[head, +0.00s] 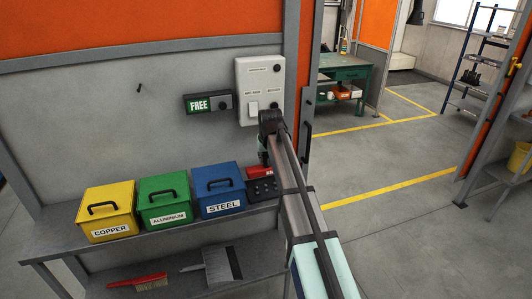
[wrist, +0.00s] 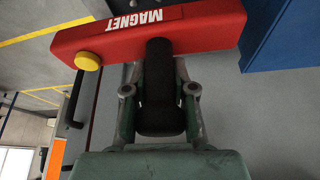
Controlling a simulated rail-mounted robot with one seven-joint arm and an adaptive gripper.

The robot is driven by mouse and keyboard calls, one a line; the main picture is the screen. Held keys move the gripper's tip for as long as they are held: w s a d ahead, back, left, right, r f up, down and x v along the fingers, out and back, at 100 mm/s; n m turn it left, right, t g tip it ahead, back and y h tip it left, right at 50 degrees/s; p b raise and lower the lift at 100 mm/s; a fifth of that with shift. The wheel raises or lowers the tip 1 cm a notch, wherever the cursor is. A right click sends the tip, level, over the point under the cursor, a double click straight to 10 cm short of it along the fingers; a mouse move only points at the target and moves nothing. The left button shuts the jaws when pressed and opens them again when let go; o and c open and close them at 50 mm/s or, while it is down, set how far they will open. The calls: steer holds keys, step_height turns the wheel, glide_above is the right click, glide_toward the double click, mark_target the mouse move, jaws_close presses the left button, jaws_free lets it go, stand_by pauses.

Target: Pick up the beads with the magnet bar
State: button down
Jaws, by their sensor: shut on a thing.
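The magnet bar is a red block with white MAGNET lettering, a yellow knob and a black handle. It fills the top of the wrist view (wrist: 205,32). My gripper (wrist: 160,92) is shut on its black handle, one finger on each side. In the head view the red bar (head: 259,171) shows partly beside my arm, above the right end of the bench, next to the blue STEEL box. A dark, low block with small round spots (head: 263,189) is just below it; I cannot tell whether these are beads. No beads are clearly visible.
Yellow COPPER (head: 107,215), green ALUMINIUM (head: 164,205) and blue STEEL (head: 219,193) boxes stand in a row on the grey bench. A red brush (head: 138,284) and dustpan (head: 219,268) lie on the shelf below. A wall with a FREE sign (head: 199,105) and switch box (head: 259,85) stands behind.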

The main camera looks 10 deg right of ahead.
steer(key=shift+w+f+b, duration=0.1)
steer(key=shift+f+b, duration=1.6)
steer(key=shift+f, duration=1.65)
steer(key=shift+r, duration=0.15)
steer(key=shift+r+p, duration=1.9)
steer(key=shift+r, duration=1.45)
steer(key=shift+d, duration=0.1)
